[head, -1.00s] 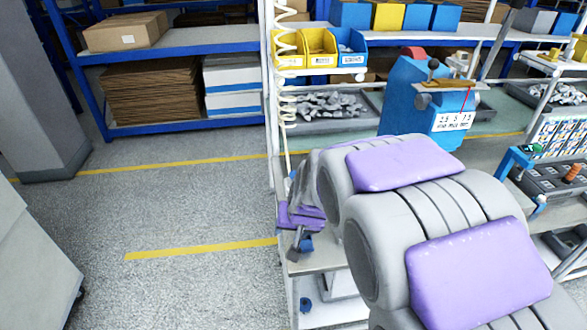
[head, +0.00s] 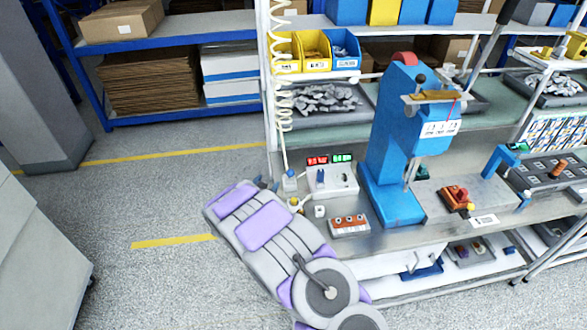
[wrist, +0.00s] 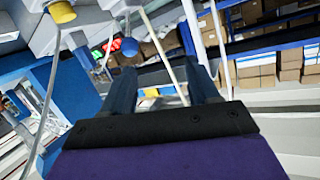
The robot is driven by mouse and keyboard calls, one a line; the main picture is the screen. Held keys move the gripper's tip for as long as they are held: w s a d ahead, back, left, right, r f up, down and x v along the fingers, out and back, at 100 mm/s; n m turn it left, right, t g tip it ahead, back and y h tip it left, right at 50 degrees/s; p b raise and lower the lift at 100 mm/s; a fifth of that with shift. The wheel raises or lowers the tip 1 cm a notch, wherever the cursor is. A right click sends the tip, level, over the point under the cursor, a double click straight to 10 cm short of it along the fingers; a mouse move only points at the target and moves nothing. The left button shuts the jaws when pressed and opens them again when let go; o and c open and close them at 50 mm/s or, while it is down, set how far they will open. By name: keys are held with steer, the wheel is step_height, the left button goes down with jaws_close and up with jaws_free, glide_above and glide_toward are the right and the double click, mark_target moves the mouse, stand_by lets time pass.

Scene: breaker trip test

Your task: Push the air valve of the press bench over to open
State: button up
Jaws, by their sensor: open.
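My gripper (head: 267,184) is at the left end of the press bench (head: 360,240), with its fingertips just left of a small fitting with a blue top (head: 290,174) below the coiled hose. This fitting may be the air valve; its lever position is too small to tell. In the wrist view my gripper (wrist: 161,70) is open, with two dark blue fingers apart and nothing clear between them. A blue part (wrist: 130,46) shows beyond the left finger. I cannot tell whether the gripper touches the fitting.
A white control box (head: 335,181) with red and green displays stands right of the gripper. A grey box with orange-red buttons (head: 349,225) and the blue press (head: 394,140) are farther right. The coiled hose (head: 281,90) hangs by the bench post. Floor at left is clear.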

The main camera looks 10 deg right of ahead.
mark_target(290, 173)
steer(key=s+f+m+t+h+p, duration=0.1)
steer(key=s+f+h+p, duration=0.1)
steer(key=s+f+h, duration=0.3)
steer(key=b+x, duration=0.1)
steer(key=x, duration=1.5)
steer(key=shift+w+d, duration=0.2)
steer(key=shift+d, duration=0.05)
steer(key=shift+w+a, duration=0.15)
steer(key=shift+w, duration=0.1)
steer(key=shift+a, duration=0.25)
steer(key=shift+d, duration=0.45)
steer(key=c, duration=0.4)
steer(key=shift+a, duration=0.2)
jaws_close()
